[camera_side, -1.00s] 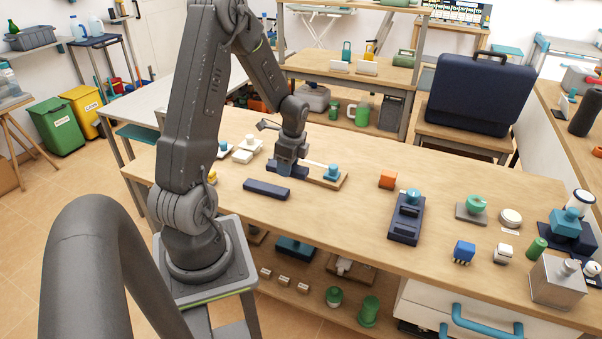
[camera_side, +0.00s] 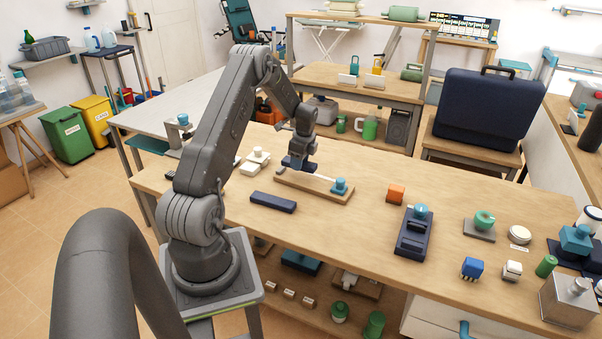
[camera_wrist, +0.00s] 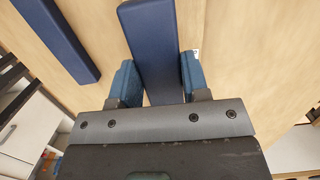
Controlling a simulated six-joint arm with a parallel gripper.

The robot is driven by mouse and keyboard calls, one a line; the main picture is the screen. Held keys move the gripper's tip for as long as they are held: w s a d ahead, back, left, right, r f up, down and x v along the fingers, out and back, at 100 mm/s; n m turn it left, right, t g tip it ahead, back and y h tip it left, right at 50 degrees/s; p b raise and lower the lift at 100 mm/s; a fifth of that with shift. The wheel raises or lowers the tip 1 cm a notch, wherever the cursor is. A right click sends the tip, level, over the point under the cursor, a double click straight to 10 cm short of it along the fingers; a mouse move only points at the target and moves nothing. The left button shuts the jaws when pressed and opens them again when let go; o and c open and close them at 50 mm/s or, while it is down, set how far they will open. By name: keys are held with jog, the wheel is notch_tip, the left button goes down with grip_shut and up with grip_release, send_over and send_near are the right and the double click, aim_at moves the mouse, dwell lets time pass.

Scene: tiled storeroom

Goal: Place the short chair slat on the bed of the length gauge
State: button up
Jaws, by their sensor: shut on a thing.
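My gripper (camera_side: 299,150) is shut on a navy slat (camera_wrist: 148,28). In the wrist view the slat runs between the two blue fingers (camera_wrist: 160,82), and its near end is hidden by the gripper. In the side view the held slat (camera_side: 292,163) is small and partly covered by the fingers. It is over the left part of the length gauge, a long wooden board (camera_side: 308,189) with a pale strip and a teal stop block (camera_side: 340,187) at its right end. I cannot tell whether the slat touches the board.
A second navy slat (camera_side: 272,202) lies on the table in front of the gauge; it also shows in the wrist view (camera_wrist: 58,38). White blocks (camera_side: 253,166) stand left of the gauge. An orange block (camera_side: 396,194) and a navy device (camera_side: 414,236) stand to the right, with bare table between.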

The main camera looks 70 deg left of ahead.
aim_at(300, 177)
jog(key=shift+f, duration=2)
jog(key=shift+f, duration=0.1)
jog(key=o, duration=1.1)
jog(key=shift+c, duration=0.2)
